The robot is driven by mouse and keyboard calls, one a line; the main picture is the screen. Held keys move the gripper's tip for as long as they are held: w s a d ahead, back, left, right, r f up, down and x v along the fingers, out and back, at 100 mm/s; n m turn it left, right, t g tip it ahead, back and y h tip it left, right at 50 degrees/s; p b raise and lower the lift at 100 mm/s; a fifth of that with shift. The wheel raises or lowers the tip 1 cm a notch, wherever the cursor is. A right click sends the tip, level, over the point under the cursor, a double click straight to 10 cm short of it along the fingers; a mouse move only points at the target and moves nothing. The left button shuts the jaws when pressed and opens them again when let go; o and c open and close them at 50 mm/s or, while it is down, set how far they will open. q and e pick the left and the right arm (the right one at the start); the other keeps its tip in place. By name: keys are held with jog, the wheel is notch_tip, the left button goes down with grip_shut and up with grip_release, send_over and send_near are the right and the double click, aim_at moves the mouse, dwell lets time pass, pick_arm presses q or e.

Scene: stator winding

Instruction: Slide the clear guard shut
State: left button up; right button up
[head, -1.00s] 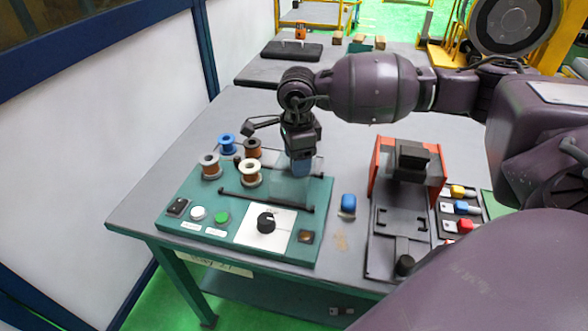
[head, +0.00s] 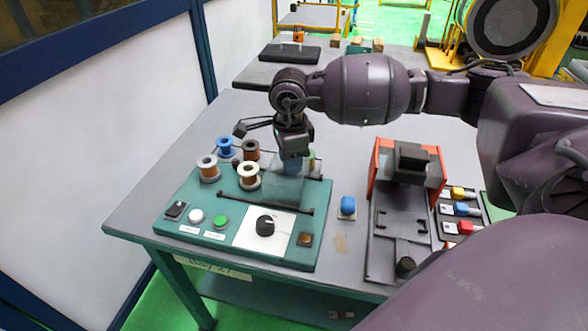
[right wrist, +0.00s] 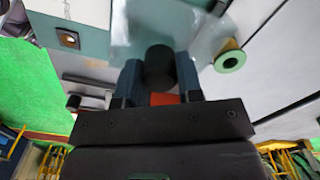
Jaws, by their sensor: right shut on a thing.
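The clear guard (head: 284,190) is a see-through panel standing between two dark rails on the green winding board (head: 180,222). It also shows in the right wrist view (right wrist: 135,20) as a pale sheet above the fingers. My right gripper (head: 292,166) is over the guard, pointing down. In the right wrist view its two blue fingers (right wrist: 159,78) are shut on the guard's round black knob (right wrist: 160,62). My left gripper is not in view.
Several wire spools, including a white-flanged one (head: 248,176), stand left of the guard. A green-flanged spool (right wrist: 229,57) shows beside it. A dial (head: 265,224) and buttons line the front. A red-sided fixture (head: 409,168) and a blue piece (head: 347,206) stand to the right.

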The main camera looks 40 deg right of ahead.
aim_at(269, 166)
jog(key=shift+w+a+b, duration=0.35)
jog(key=shift+w+a, duration=0.3)
jog(key=shift+w, duration=0.15)
jog(key=shift+w+a, duration=0.35)
jog(key=shift+w+a+f+b, duration=0.1)
jog(key=shift+w+a+b, duration=0.45)
jog(key=shift+w+a, duration=0.4)
jog(key=shift+w, duration=0.2)
jog(key=shift+w+a+b, duration=0.4)
jog(key=shift+w+a, duration=0.05)
jog(key=shift+w, duration=0.05)
jog(key=shift+w+a, duration=0.2)
jog(key=shift+w, duration=0.05)
jog(key=shift+w+a, duration=0.35)
jog(key=shift+w, duration=0.05)
jog(key=o, duration=0.5)
jog(key=shift+o, duration=1)
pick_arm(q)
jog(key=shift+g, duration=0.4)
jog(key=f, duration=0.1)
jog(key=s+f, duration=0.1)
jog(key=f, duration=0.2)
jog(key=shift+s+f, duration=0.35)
